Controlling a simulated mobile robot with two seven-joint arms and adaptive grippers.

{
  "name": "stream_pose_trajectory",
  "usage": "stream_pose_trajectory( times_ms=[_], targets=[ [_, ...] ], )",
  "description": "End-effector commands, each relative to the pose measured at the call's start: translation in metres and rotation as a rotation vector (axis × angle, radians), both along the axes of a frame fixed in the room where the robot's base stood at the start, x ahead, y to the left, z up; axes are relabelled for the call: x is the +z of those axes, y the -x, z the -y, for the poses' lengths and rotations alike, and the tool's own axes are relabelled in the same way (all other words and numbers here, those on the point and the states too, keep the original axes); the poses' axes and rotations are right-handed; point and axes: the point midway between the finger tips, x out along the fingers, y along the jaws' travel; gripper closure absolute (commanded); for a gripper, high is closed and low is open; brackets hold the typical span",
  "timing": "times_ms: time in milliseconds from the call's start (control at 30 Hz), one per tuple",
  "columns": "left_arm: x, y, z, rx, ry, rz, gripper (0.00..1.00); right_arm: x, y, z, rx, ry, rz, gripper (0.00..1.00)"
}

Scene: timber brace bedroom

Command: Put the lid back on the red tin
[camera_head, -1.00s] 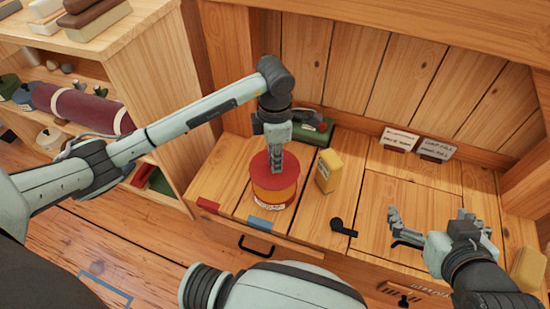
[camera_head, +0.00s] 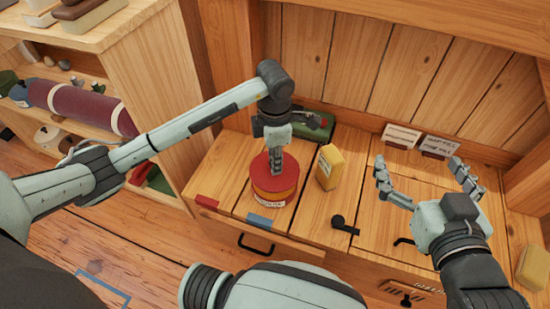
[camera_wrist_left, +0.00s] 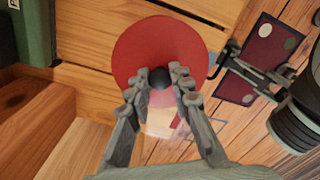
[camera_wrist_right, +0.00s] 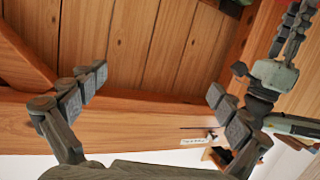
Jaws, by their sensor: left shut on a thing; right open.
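The red tin (camera_head: 273,198) stands upright on the wooden bench top, with a pale label low on its front. The round red lid (camera_head: 258,172) is over the tin's mouth, roughly level. I cannot tell whether it is fully seated. My left gripper (camera_head: 277,169) points down and is shut on the lid's dark knob (camera_wrist_left: 159,78). In the left wrist view the lid (camera_wrist_left: 135,50) hides most of the tin. My right gripper (camera_head: 419,168) is open and empty above the right part of the bench, well away from the tin.
A yellow block (camera_head: 329,167) stands close right of the tin. A green box (camera_head: 316,127) lies behind it. A black latch (camera_head: 344,225) is near the front edge. Two cards (camera_head: 401,136) stand at the back wall. A shelf unit (camera_head: 165,95) stands left.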

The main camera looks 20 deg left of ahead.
Motion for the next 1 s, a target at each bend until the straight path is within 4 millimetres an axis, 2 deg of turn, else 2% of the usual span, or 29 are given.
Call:
stream_pose_trajectory(
  times_ms=[467, 1000],
  targets=[
    [-0.014, 0.001, 0.000, 0.000, 0.001, -0.002, 1.00, 0.041, -0.002, -0.022, 0.042, -0.090, 0.193, 0.00],
    [-0.029, 0.000, 0.000, 0.000, 0.000, -0.001, 1.00, 0.092, 0.007, -0.039, 0.080, -0.200, 0.425, 0.00]
  ],
)
